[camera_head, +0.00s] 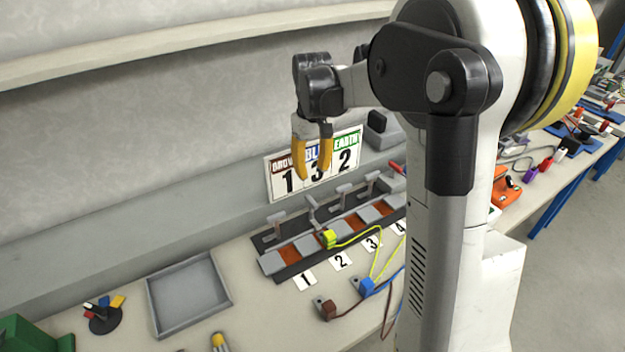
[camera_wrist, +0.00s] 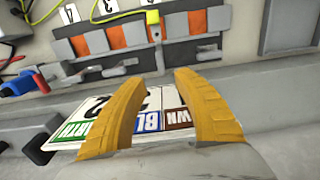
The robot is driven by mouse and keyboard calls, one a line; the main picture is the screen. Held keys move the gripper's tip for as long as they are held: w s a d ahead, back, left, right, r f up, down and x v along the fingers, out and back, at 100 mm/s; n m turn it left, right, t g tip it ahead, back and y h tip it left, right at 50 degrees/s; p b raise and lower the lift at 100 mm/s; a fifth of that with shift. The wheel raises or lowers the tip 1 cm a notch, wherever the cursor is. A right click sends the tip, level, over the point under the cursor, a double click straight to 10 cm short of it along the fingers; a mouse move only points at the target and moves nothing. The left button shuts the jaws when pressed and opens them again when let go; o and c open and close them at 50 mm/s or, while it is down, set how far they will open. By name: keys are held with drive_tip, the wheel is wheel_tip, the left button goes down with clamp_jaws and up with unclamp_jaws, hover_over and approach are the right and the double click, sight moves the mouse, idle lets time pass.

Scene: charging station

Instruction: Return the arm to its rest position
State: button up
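My gripper (camera_head: 314,176) has two yellow fingers that point down in front of the sign, above the charging station. Its fingertips are apart, and in the wrist view the gripper (camera_wrist: 163,77) has nothing between them. My arm is raised and bent at the right of the head view, reaching left. The white sign (camera_head: 276,187) with brown, blue and green labels and the numbers 1, 3, 2 stands against the wall ledge, partly hidden by the fingers. It also shows between the fingers in the wrist view (camera_wrist: 96,108).
The charging station (camera_head: 271,263) has a yellow-green plug (camera_head: 328,239) at it. A blue plug (camera_head: 367,287) and a brown plug (camera_head: 327,309) lie in front on the table. A grey tray (camera_head: 158,323) is at left. A shelf (camera_head: 180,42) runs along the wall.

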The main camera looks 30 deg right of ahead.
drive_tip(key=shift+r, duration=0.1)
idle(0.4)
drive_tip(key=s+a+r+t, duration=0.3)
drive_tip(key=s+a+r, duration=0.3)
drive_tip(key=s+a, duration=0.3)
drive_tip(key=s+a+f+t, duration=0.1)
drive_tip(key=s+a+t, duration=0.3)
drive_tip(key=s, duration=0.6)
drive_tip(key=shift+s+f+m, duration=0.3)
drive_tip(key=shift+s, duration=0.1)
drive_tip(key=shift+a, duration=0.1)
